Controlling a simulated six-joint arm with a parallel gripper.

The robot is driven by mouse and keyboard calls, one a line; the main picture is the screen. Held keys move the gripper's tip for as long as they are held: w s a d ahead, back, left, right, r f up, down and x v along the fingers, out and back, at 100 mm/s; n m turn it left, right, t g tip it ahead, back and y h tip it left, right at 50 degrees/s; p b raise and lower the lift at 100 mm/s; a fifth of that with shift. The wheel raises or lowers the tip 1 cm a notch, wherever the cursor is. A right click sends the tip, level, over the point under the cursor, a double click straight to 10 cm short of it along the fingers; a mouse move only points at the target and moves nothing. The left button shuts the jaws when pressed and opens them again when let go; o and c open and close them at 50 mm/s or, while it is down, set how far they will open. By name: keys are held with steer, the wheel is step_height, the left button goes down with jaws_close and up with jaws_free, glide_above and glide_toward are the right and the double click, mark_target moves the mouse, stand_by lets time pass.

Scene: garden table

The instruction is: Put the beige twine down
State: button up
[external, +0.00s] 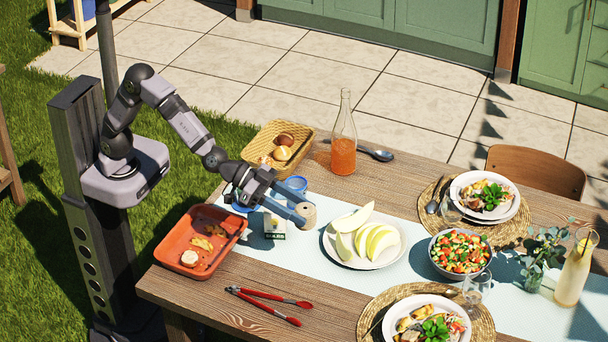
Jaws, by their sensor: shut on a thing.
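The beige twine (304,213) is a small pale roll at the tips of my gripper (298,212). My gripper is shut on it and reaches in from the left, over the light blue runner (262,262). The twine appears just left of the white plate of melon slices (364,238). I cannot tell from this one view how far above the table it is.
A bread basket (262,145), a bottle (343,140) and a spoon (374,154) are behind. An orange tray (184,228) and red tongs (268,304) lie nearer. Bare wood shows around the tongs.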

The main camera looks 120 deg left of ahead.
mark_target(315, 214)
steer(key=w+a+r+n+g+y+b, duration=0.2)
steer(key=w+r+n+g+y, duration=0.1)
steer(key=w+r+n+y, duration=0.3)
steer(key=shift+s+d+f+n+g+y, duration=0.25)
steer(key=shift+f+n+g+y, duration=0.3)
steer(key=shift+f, duration=0.45)
steer(key=shift+s+d+f+n+g+y, duration=0.2)
steer(key=shift+f+n+g+y, duration=0.2)
steer(key=shift+f+n+y, duration=0.5)
steer(key=shift+s+d+f+n+g+y, duration=0.25)
steer(key=shift+f+n+g+y, duration=0.25)
steer(key=shift+f, duration=0.6)
steer(key=shift+w, duration=0.1)
steer(key=shift+d+f, duration=0.2)
steer(key=shift+f, duration=0.05)
steer(key=shift+s+d+f+n, duration=0.25)
steer(key=shift+s+f, duration=0.15)
steer(key=shift+f, duration=0.2)
steer(key=shift+s+d+f+y+b, duration=0.25)
steer(key=shift+d+f, duration=0.25)
steer(key=shift+f, duration=0.25)
steer(key=shift+s+d+f+y+b, duration=0.1)
steer(key=shift+s+d+f+b, duration=0.1)
steer(key=shift+d+f, duration=0.4)
steer(key=shift+s+a+f+g, duration=0.1)
steer(key=shift+f+g, duration=0.15)
